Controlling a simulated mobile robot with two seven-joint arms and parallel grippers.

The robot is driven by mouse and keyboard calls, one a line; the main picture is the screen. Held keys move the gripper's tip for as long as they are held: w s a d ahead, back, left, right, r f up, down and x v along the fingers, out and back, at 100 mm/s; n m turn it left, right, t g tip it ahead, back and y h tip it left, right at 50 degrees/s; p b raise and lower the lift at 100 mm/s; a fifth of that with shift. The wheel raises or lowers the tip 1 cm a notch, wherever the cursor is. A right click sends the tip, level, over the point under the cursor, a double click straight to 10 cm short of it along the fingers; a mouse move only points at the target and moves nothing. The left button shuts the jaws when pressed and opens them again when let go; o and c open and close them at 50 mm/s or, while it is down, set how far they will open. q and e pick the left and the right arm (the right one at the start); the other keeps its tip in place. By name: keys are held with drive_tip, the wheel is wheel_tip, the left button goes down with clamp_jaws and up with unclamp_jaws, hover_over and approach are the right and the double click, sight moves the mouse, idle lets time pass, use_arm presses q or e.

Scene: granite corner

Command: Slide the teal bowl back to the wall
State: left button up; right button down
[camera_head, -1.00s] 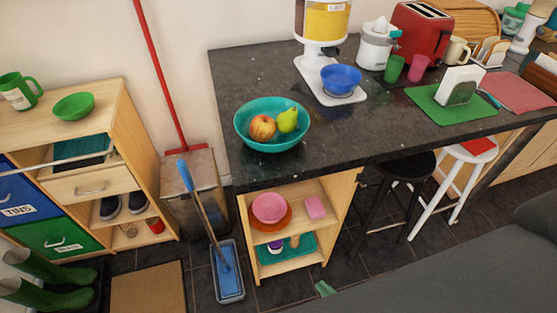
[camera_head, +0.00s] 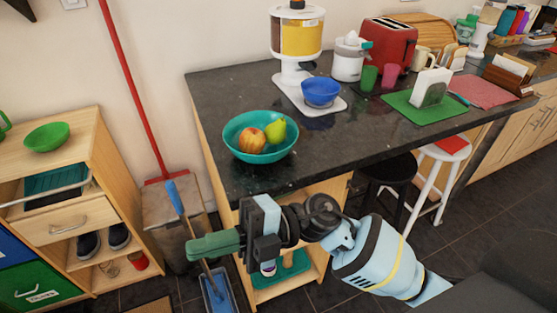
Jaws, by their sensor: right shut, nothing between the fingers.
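The teal bowl (camera_head: 260,155) stands upright near the front left corner of the dark granite counter (camera_head: 340,138). It holds an apple (camera_head: 251,138) and a green pear (camera_head: 275,131). The pale wall (camera_head: 200,35) runs behind the counter, with bare granite between it and the bowl. My right gripper (camera_head: 190,247) is shut and empty, pointing left. It is in front of the counter, lower in the picture than the bowl and apart from it. My left gripper is not in view.
A dispenser (camera_head: 297,35) with a blue bowl (camera_head: 321,91) on its base stands right of the teal bowl, towards the back. A red broom handle (camera_head: 130,85) leans on the wall at left. Stools (camera_head: 390,168) stand at right.

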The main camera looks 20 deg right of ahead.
drive_tip(key=w+d+f+n+t+h+b, duration=0.1)
drive_tip(key=w+d+n+h, duration=0.25)
drive_tip(key=h, duration=0.35)
drive_tip(key=w+d+f+n+h+b, duration=0.1)
drive_tip(key=w+d+f+n+h, duration=0.15)
drive_tip(key=d+h, duration=0.4)
drive_tip(key=w+d+r+m+t+h, duration=0.3)
drive_tip(key=w+d+r+t+h, duration=0.1)
drive_tip(key=w+d+r+h, duration=0.4)
drive_tip(key=shift+y, duration=0.45)
drive_tip(key=x, duration=0.3)
drive_tip(key=s+x, duration=0.1)
drive_tip(key=x, duration=0.3)
drive_tip(key=d+b+x, duration=0.1)
drive_tip(key=x, duration=0.2)
drive_tip(key=shift+s+d+f, duration=0.1)
drive_tip(key=shift+f, duration=0.45)
drive_tip(key=shift+w+r, duration=0.25)
drive_tip(key=shift+w, duration=1.6)
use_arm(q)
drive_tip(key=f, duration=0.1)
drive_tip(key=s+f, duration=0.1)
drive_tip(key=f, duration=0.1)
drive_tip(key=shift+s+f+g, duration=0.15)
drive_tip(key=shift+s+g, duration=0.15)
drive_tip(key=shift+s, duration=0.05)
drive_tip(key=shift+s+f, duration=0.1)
use_arm(e)
drive_tip(key=shift+w+f, duration=0.1)
